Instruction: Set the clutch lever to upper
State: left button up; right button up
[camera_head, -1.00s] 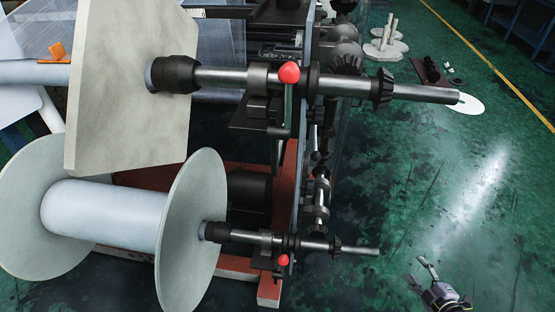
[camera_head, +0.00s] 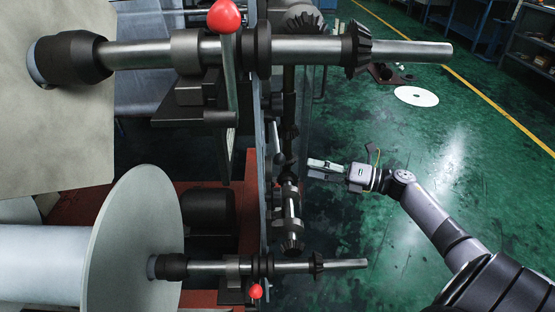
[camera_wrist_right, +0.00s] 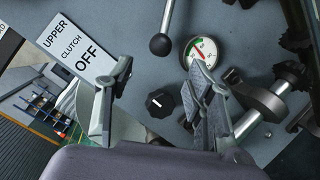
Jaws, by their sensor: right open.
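In the right wrist view a lever with a black ball end (camera_wrist_right: 161,42) hangs from the top of a grey panel (camera_wrist_right: 138,30). A white label (camera_wrist_right: 76,48) reading "UPPER CLUTCH OFF" is to its left. I cannot tell for certain that this lever is the clutch lever. My right gripper (camera_wrist_right: 160,75) is open and empty, its fingers either side of a black dial knob (camera_wrist_right: 160,103), with the ball end above, between the fingertips in the picture. In the head view my right gripper (camera_head: 325,168) is beside the machine's side frame; the panel face is hidden there. My left gripper is out of view.
A pressure gauge (camera_wrist_right: 200,49) is right of the lever. In the head view an upper shaft (camera_head: 400,52) and a lower shaft (camera_head: 340,264) stick out to the right. Red-knobbed levers (camera_head: 224,16) stand at the shafts. Green floor (camera_head: 430,150) is open at right.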

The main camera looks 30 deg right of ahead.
aim_at(279, 159)
jog(key=x, duration=1.1)
jog(key=shift+c, duration=0.4)
grip_shut()
